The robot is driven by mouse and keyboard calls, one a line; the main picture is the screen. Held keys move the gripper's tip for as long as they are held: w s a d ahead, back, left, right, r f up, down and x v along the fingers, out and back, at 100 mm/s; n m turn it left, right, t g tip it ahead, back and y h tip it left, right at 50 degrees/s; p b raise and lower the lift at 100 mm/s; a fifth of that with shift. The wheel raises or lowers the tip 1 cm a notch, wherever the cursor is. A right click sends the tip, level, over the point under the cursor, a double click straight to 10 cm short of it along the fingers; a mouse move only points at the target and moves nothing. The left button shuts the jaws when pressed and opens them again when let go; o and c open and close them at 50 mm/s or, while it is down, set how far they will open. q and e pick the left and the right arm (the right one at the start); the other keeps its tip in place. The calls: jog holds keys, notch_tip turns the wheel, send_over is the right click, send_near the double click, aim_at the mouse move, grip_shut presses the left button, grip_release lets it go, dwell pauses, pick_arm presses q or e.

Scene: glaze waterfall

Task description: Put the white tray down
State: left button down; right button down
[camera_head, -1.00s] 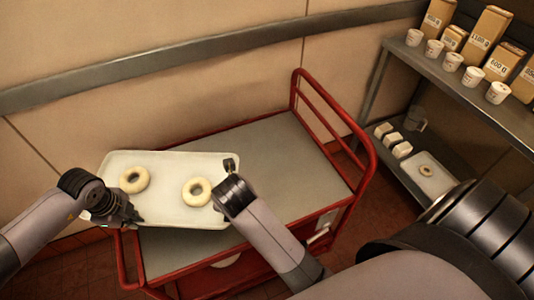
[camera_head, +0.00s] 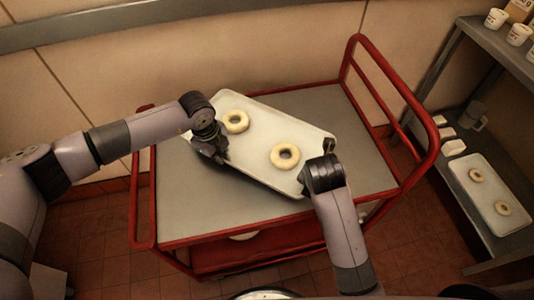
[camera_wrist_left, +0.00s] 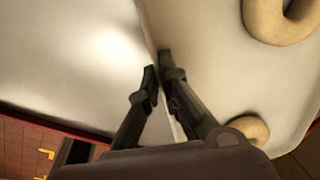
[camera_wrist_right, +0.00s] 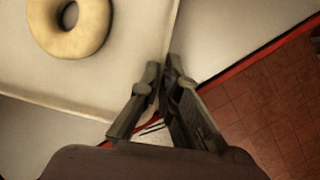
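The white tray (camera_head: 262,165) carries two pale ring doughnuts, one on the left (camera_head: 236,121) and one on the right (camera_head: 285,156). It lies at a slant over the red cart's grey top (camera_head: 190,205); I cannot tell whether it touches the top. My left gripper (camera_head: 218,155) is at the tray's left end, its fingers closed on the rim (camera_wrist_left: 160,75). My right gripper (camera_head: 328,148) is at the tray's right end, its fingers closed on the rim there (camera_wrist_right: 165,70). Its fingertips are mostly hidden in the head view.
The cart's red rails (camera_head: 385,90) rise at its right end. A metal shelf at the right holds another tray (camera_head: 490,195) with two doughnuts, white blocks and a mug (camera_head: 473,117). White cups (camera_head: 518,34) stand on its upper level. The cart top is free around the tray.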

aim_at(225, 170)
pick_arm(q)
jog(key=shift+a+f, duration=0.1)
jog(key=shift+a, duration=0.1)
pick_arm(e)
jog(key=shift+d+f, duration=0.1)
jog(key=shift+d, duration=0.1)
pick_arm(q)
jog(key=shift+f, duration=0.1)
pick_arm(e)
jog(key=shift+f, duration=0.1)
